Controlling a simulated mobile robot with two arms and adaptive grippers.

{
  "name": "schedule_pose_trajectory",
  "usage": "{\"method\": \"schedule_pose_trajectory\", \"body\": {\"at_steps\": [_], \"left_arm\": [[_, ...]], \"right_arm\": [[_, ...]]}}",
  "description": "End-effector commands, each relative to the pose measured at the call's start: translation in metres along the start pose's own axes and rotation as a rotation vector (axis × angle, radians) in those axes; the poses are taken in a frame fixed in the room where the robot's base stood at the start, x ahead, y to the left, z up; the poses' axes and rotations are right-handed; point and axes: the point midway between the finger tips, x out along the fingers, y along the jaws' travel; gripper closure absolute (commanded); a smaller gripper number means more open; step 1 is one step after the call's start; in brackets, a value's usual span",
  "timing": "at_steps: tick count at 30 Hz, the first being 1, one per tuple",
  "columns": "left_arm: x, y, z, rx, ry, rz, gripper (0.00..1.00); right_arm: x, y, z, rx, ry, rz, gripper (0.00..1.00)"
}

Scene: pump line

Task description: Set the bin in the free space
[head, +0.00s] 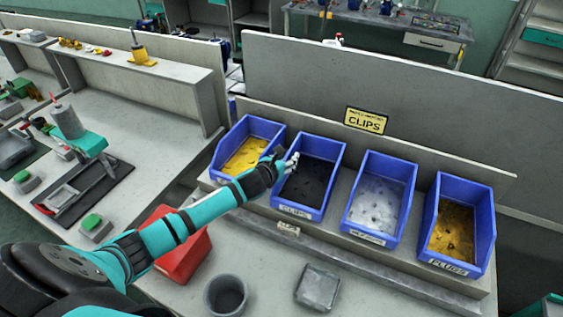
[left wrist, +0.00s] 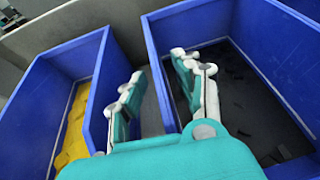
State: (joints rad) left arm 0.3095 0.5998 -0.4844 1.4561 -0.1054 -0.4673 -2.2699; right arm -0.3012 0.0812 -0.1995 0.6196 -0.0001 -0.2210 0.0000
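Four blue bins stand in a row on a grey ledge. The leftmost bin (head: 231,155) holds yellow parts. The second bin (head: 318,203) holds dark parts; its front label is too blurred to read surely. The third bin (head: 362,227) holds pale grey parts. The rightmost bin (head: 435,252), labelled "PLUGS", holds brass-coloured parts. My left gripper (head: 288,163) is open at the second bin's left side. In the left wrist view its fingers (left wrist: 162,85) are apart, with that bin's left wall (left wrist: 158,75) between them. I cannot tell whether they touch it. My right gripper is not in view.
A yellow "CLIPS" sign (head: 366,120) is on the panel behind the bins. A red bin (head: 182,253), a grey cup (head: 226,295) and a grey square tray (head: 318,288) stand on the bench in front. Gaps between the blue bins are narrow.

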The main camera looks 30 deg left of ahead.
Motion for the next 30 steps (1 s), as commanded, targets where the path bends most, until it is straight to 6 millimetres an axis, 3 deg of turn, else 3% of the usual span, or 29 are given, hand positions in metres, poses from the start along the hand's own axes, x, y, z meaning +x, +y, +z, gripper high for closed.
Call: {"method": "schedule_pose_trajectory", "body": {"at_steps": [18,30], "left_arm": [[-0.106,0.001,-0.002,0.003,0.0,-0.001,0.68],[-0.117,0.0,0.0,-0.001,0.0,0.0,0.68]], "right_arm": [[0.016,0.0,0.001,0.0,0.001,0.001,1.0],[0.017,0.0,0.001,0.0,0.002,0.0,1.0]]}}
